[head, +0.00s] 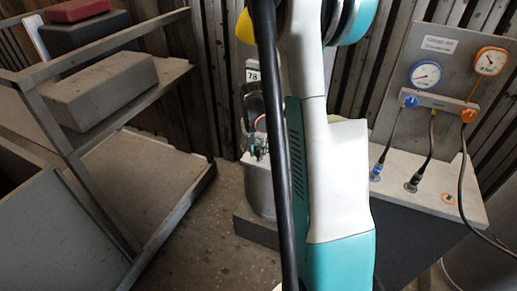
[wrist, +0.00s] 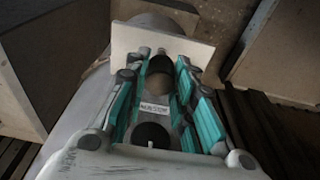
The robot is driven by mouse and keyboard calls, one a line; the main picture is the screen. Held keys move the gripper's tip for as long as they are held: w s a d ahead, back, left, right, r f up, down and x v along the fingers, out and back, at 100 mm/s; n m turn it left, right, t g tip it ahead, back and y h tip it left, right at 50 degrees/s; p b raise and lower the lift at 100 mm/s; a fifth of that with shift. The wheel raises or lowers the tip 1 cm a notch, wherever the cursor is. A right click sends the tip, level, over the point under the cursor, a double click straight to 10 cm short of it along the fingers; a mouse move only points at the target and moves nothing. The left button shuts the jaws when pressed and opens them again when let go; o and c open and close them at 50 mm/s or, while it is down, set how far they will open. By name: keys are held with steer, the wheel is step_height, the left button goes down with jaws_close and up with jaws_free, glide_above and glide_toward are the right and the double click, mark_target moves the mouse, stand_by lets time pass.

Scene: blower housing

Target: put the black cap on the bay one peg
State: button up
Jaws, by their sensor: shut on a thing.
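My gripper shows in the wrist view (wrist: 164,58), its teal-sided fingers pointing at a pale plate (wrist: 125,42). It is shut on a dark rounded thing between the fingers, which looks like the black cap (wrist: 160,68); its outline is dim and partly covered by the fingers. A small knob shows at the plate just beyond it. I cannot tell whether they touch, or which peg is bay one. In the head view, small teal and dark parts of my gripper (head: 257,148) show at the top of a grey cylindrical housing (head: 258,187), left of my arm. The arm hides much there.
A metal cart (head: 112,190) with boxes stands at the left. At the right, a bench (head: 415,192) carries a gauge panel (head: 443,58) with hoses. A tag marked 78 (head: 252,75) is behind the housing. Bare floor lies between cart and housing.

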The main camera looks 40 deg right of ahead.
steer(key=shift+f+b, duration=1.15)
steer(key=shift+f, duration=0.35)
steer(key=o, duration=1)
steer(key=shift+c, duration=0.2)
steer(key=shift+r, duration=0.1)
step_height(320, 180, up, 12)
steer(key=a, duration=0.1)
steer(key=shift+s+a, duration=0.3)
steer(key=shift+s, duration=0.05)
steer(key=shift+a, duration=0.1)
